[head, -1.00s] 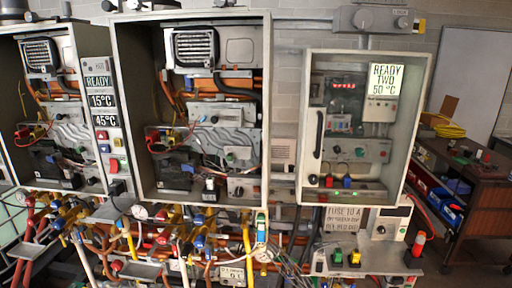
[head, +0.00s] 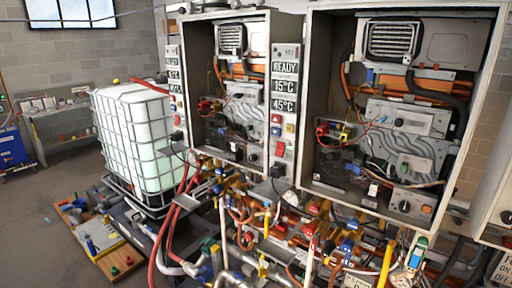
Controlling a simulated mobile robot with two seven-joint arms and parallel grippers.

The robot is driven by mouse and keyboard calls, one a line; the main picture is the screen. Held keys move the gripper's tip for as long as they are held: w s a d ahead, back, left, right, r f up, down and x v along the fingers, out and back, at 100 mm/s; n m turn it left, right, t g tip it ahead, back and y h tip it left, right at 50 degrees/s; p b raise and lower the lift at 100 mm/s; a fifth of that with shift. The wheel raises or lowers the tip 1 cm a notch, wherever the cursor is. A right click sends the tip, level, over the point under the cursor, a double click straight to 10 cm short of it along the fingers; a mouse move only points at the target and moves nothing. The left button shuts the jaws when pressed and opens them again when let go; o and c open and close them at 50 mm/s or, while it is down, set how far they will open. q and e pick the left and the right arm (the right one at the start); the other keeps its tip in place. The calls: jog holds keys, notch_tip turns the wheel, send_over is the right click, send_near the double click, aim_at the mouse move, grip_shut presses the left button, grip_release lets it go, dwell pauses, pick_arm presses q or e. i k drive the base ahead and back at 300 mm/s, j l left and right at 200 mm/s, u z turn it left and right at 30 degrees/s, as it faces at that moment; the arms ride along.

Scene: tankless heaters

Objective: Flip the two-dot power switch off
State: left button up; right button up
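No switch with two dots can be made out; any dot marks are too small to read. A panel (head: 285,105) between the two open heater cabinets shows READY, 15°C and 45°C signs, with small coloured switches (head: 276,131) below them. A similar narrow panel (head: 174,85) stands left of the left cabinet (head: 262,30). The right cabinet (head: 484,85) has an orange-marked knob (head: 427,210) low inside. Neither of my grippers is in view.
A caged white tank (head: 135,130) stands at left, near a pallet with coloured parts (head: 97,240). Pipes, valves and red hoses (head: 168,225) crowd the space below the cabinets. A grey bench (head: 60,125) is at the back wall.

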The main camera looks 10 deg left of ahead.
aim_at(280, 149)
jog(key=i+z, duration=0.3)
jog(key=i, duration=0.15)
jog(key=i+j+z, duration=0.25)
jog(key=i, duration=0.2)
jog(key=i+j+z, duration=0.1)
jog(key=i+z, duration=0.2)
jog(key=i, duration=0.15)
